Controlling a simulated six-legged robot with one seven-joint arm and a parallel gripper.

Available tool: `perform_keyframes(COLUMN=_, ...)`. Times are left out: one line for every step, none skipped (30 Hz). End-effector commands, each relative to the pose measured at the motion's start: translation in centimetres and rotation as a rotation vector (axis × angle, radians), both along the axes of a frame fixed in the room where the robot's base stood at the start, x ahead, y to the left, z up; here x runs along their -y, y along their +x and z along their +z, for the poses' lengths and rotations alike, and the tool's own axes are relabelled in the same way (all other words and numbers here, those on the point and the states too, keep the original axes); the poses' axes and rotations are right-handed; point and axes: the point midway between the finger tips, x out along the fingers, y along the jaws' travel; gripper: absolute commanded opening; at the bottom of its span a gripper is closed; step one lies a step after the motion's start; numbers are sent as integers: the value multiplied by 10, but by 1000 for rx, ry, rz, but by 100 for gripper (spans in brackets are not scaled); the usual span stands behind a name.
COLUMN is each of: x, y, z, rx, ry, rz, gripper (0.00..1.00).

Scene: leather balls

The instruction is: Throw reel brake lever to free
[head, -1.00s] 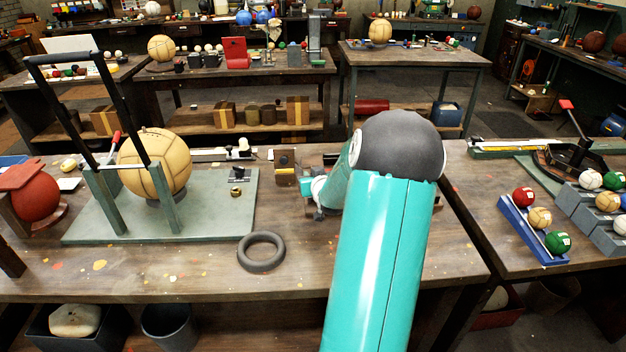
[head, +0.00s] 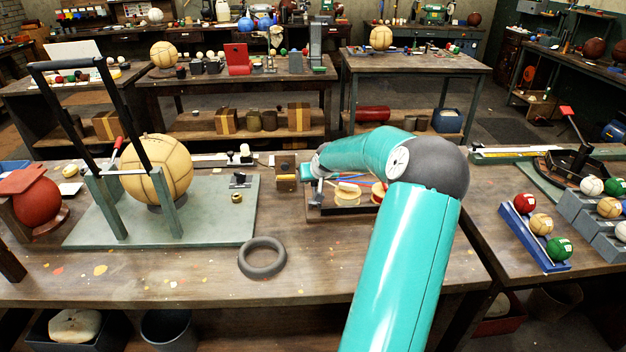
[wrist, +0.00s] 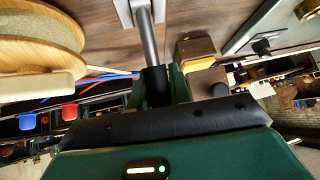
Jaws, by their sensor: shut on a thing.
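The brake lever (wrist: 146,38) is a grey rod with a black grip, rising from a light grey bracket at the top of the wrist view. My gripper (wrist: 158,82) is shut on the black grip, its dark green fingers on either side. Pale wooden reels (wrist: 38,50) stand to the left of the lever in the wrist view. In the head view my gripper (head: 308,172) is at the left end of a reel stand (head: 343,209), mostly hidden by my wrist. The lever's free and braked marks cannot be made out.
A grey ring (head: 262,257) lies on the bench in front. A large tan ball (head: 157,168) sits on a green-grey board at left. A blue rack (head: 533,233) holds balls at right.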

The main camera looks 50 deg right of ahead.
Motion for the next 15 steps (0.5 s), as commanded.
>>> perform_keyframes(x=1, y=-1, z=-1, rx=-2, ry=4, rz=-2, gripper=0)
perform_keyframes(x=1, y=-1, z=-2, rx=-3, ry=5, rz=-2, gripper=0)
perform_keyframes(x=1, y=-1, z=-2, rx=-3, ry=6, rz=-3, gripper=0)
perform_keyframes(x=1, y=-1, z=-2, rx=-3, ry=6, rz=-3, gripper=0)
perform_keyframes(x=1, y=-1, z=-2, rx=-3, ry=6, rz=-3, gripper=0)
perform_keyframes(x=1, y=-1, z=-2, rx=-3, ry=6, rz=-3, gripper=0)
perform_keyframes(x=1, y=-1, z=-2, rx=-3, ry=6, rz=-3, gripper=0)
perform_keyframes(x=1, y=-1, z=-2, rx=-3, ry=6, rz=-3, gripper=0)
perform_keyframes(x=1, y=-1, z=-2, rx=-2, ry=5, rz=-3, gripper=0)
perform_keyframes(x=1, y=-1, z=-2, rx=-2, ry=5, rz=-3, gripper=0)
perform_keyframes(x=1, y=-1, z=-2, rx=-2, ry=5, rz=-3, gripper=22)
perform_keyframes(x=1, y=-1, z=-2, rx=-2, ry=5, rz=-3, gripper=30)
perform_keyframes(x=1, y=-1, z=-2, rx=-2, ry=5, rz=-3, gripper=36)
perform_keyframes(x=1, y=-1, z=-2, rx=-2, ry=5, rz=-3, gripper=41)
perform_keyframes(x=0, y=-1, z=-2, rx=-2, ry=5, rz=-3, gripper=41)
